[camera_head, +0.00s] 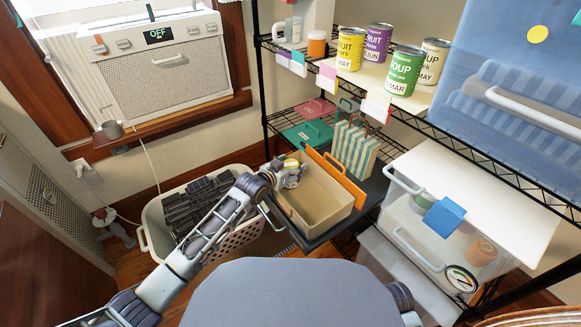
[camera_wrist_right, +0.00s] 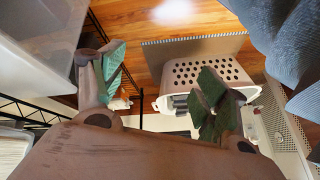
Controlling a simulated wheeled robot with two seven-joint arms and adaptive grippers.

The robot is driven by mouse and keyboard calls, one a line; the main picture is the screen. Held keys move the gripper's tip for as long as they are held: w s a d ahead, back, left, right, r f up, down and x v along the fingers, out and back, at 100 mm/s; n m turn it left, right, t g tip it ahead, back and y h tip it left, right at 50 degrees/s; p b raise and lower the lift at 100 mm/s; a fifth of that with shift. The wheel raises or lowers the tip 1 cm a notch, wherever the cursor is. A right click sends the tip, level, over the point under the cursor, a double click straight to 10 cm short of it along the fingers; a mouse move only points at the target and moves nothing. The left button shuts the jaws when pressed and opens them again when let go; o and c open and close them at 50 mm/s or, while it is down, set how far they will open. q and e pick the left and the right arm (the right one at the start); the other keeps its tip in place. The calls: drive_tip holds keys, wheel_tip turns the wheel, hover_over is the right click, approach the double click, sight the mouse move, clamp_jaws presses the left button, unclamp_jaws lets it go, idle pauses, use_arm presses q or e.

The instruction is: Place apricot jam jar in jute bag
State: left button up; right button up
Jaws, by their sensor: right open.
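A small jar with a yellowish top (camera_head: 291,163), which looks like the apricot jam jar, is at the fingertips of my left gripper (camera_head: 288,176). The fingers appear shut on it, and they hide most of its body and label. They are at the far left corner of an open tan bin with an orange end panel. A striped green and cream bag with handles (camera_head: 354,149), probably the jute bag, stands upright behind the bin, to the right of the gripper. My right gripper (camera_wrist_right: 160,90) is open and empty in the right wrist view.
The tan bin (camera_head: 308,190) sits on a low dark shelf. Black wire shelves (camera_head: 268,95) hold several labelled cans and an orange jar (camera_head: 316,43). A clear plastic bin (camera_head: 415,225) stands right. A white basket (camera_head: 240,233) is on the floor; it also shows in the right wrist view (camera_wrist_right: 205,72).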

use_arm(q)
drive_tip(key=shift+o, duration=0.7)
drive_tip(key=shift+r, duration=0.15)
drive_tip(key=shift+s+a+r, duration=0.25)
drive_tip(key=shift+s+a, duration=0.1)
drive_tip(key=shift+s, duration=0.2)
drive_tip(key=p+v, duration=0.4)
drive_tip(key=v, duration=0.6)
drive_tip(key=shift+s, duration=0.25)
use_arm(e)
wheel_tip(320, 180, up, 8)
drive_tip(key=s+d+g+h, duration=0.1)
drive_tip(key=d, duration=0.1)
drive_tip(key=shift+s+d+r, duration=0.15)
drive_tip(key=shift+d+r, duration=0.1)
drive_tip(key=shift+d, duration=0.05)
use_arm(q)
drive_tip(key=shift+a+r, duration=0.1)
